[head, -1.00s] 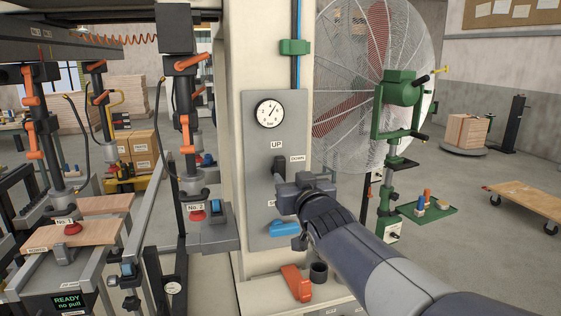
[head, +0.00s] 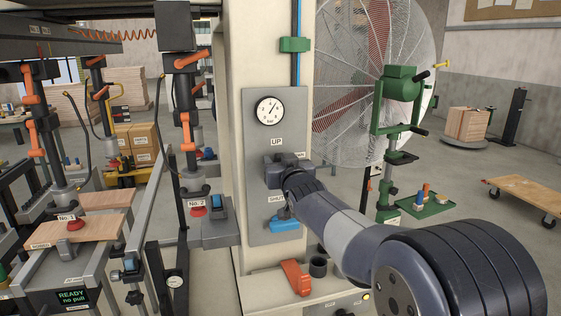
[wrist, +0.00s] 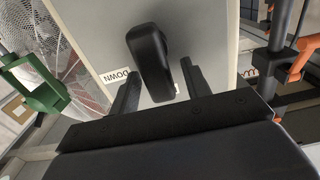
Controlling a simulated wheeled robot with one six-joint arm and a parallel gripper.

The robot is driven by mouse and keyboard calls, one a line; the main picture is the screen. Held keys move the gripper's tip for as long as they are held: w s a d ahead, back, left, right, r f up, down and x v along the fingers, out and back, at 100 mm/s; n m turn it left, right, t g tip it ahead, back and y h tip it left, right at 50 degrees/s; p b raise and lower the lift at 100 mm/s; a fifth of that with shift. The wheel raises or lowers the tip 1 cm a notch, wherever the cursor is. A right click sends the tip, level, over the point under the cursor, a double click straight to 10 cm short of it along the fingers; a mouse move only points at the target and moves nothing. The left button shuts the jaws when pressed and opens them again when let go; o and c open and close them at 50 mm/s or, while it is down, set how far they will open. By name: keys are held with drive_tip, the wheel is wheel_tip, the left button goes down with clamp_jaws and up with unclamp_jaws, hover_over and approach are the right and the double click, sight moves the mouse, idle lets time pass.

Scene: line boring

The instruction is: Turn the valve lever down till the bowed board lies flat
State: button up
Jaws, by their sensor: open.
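The black valve lever (wrist: 150,60) sits on the grey panel (head: 262,225) and its free end lies between the two fingers of my open gripper (wrist: 160,88). Gaps show on both sides of the lever. In the head view my gripper (head: 276,172) covers the lever, just under the UP label. A DOWN label (wrist: 116,76) shows beside the lever in the wrist view. The wooden board (head: 90,230) lies at the left in the head view, near a BOWED label, with the red No. 1 pad over it. I cannot tell how much it bows.
A gauge (head: 269,111) sits above the lever on the panel. A blue handle (head: 284,225) is below my gripper, and an orange lever (head: 296,277) is lower on the base. A green stand (head: 398,90) and a large fan stand to the right. A small display (head: 73,299) reads READY, no pull.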

drive_tip(key=shift+c, duration=0.4)
drive_tip(key=c, duration=0.9)
drive_tip(key=shift+d+m+p, duration=0.1)
drive_tip(key=shift+m+p, duration=0.2)
drive_tip(key=m+p, duration=0.1)
drive_tip(key=m, duration=0.1)
drive_tip(key=shift+w+d+m+p, duration=0.1)
drive_tip(key=shift+d+m+p, duration=0.2)
drive_tip(key=shift+d+p, duration=0.1)
drive_tip(key=shift+w+d+f+m+p, duration=0.1)
drive_tip(key=shift+d+f+m+p, duration=0.35)
drive_tip(key=shift+m, duration=2)
drive_tip(key=shift+w+d+f+m+p, duration=0.15)
drive_tip(key=shift+f+m+p, duration=0.55)
drive_tip(key=shift+m, duration=1.7)
drive_tip(key=shift+d+f+m+p, duration=0.35)
drive_tip(key=shift+m+p, duration=0.35)
drive_tip(key=shift+m, duration=1.75)
drive_tip(key=shift+f, duration=0.1)
